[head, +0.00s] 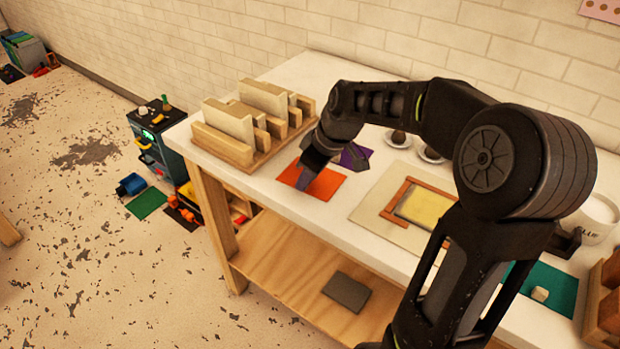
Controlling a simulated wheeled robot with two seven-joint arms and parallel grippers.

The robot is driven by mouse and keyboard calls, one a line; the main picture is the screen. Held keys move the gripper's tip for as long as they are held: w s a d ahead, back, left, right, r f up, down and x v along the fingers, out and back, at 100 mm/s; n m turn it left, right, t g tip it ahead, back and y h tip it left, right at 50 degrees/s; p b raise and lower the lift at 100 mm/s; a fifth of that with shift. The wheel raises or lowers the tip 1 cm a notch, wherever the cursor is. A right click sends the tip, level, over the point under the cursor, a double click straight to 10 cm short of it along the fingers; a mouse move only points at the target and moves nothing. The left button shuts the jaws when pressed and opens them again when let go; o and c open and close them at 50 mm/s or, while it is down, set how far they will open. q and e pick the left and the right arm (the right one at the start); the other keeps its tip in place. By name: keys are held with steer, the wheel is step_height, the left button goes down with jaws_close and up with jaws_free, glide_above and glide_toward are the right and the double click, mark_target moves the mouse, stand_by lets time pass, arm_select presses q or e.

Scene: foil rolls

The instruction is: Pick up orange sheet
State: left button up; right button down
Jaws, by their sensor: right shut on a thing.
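The orange sheet (325,186) lies on the white table top (270,190), close to its front edge, right of the wooden rack. My right gripper (303,184) reaches down onto the sheet's left part, its fingers pointing down. It is shut on the orange sheet; the fingertips cover the exact spot of the grip. The sheet looks flat on the table. My left gripper is not in view.
A wooden rack (235,150) with upright boards stands to the left. A purple sheet (355,156) lies behind the orange one. A framed yellow sheet (424,207) lies to the right, with small white dishes (398,140) behind. A grey slab (346,291) lies on the lower shelf.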

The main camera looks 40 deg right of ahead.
stand_by(0.5)
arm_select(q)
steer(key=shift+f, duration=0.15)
arm_select(e)
step_height(320, 180, up, 10)
stand_by(0.3)
stand_by(0.5)
